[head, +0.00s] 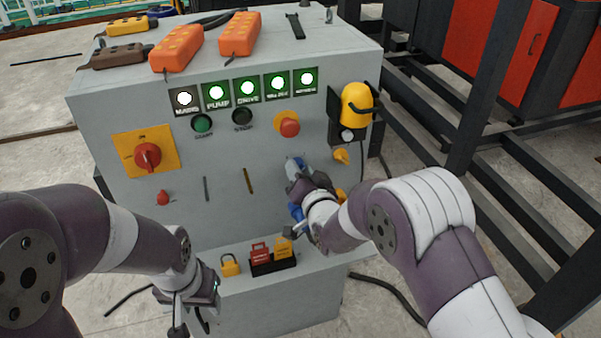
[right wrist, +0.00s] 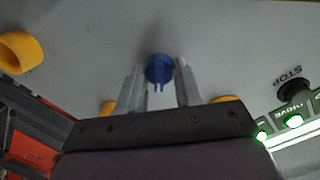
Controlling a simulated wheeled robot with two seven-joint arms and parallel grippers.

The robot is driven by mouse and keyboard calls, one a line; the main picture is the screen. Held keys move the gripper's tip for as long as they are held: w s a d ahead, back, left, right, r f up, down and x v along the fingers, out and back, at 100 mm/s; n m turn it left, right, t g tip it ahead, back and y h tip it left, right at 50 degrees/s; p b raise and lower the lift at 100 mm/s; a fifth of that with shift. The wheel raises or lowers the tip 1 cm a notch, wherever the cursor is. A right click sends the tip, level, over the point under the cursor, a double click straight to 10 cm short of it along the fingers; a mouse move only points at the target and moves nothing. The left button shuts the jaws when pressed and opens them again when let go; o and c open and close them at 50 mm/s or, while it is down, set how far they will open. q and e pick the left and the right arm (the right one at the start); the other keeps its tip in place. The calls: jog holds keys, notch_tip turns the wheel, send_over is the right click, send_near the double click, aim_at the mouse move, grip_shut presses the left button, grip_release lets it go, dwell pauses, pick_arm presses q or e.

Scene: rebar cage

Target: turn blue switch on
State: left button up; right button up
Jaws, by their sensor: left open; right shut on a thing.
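The blue switch (right wrist: 159,68) is a round knob on the grey panel, seen in the right wrist view between the two fingers of my right gripper (right wrist: 159,84). The fingers are shut on it from both sides. In the head view my right gripper (head: 295,172) is at the panel face, and it mostly hides the knob. My left gripper (head: 190,318) is open and empty, low in front of the cabinet's lower ledge, away from the switch.
A red rotary switch (head: 148,157) on a yellow plate, an emergency stop (head: 289,127) and a yellow knob (head: 341,156) are on the panel. A yellow lamp (head: 356,104) juts out at right. Padlocks (head: 230,266) stand on the ledge. Orange pendants (head: 177,48) lie on top.

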jog(key=shift+f, duration=0.1)
jog(key=o, duration=1)
jog(key=shift+o, duration=0.2)
jog(key=shift+s, duration=0.15)
jog(key=v, duration=1.2)
jog(key=shift+s+d+b, duration=0.15)
jog(key=shift+s+b, duration=0.05)
jog(key=shift+b, duration=0.2)
